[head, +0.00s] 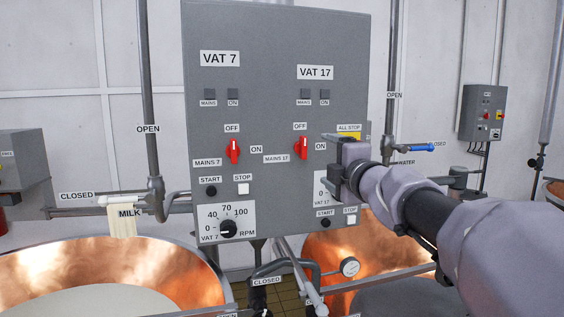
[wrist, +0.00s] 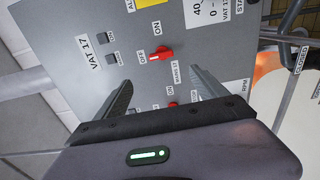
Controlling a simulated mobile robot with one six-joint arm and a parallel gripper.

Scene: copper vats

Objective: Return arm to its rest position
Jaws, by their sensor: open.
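My arm (head: 405,198) reaches in from the lower right in the head view, extended toward the grey control panel (head: 270,120). My gripper (head: 332,157) is in front of the panel's right side, below the VAT 17 label. It covers part of the ALL STOP area and the right-hand dial. In the wrist view my gripper (wrist: 162,77) has its two fingers spread apart with nothing between them. The red mains 17 switch (wrist: 160,54) shows beyond the fingertips. It also shows left of my gripper in the head view (head: 301,148). I cannot tell the gap to the panel.
Copper vats stand at lower left (head: 130,268) and behind my arm (head: 345,248). A blue-handled valve (head: 420,147) is close above my arm. A smaller box (head: 482,112) hangs on the right wall.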

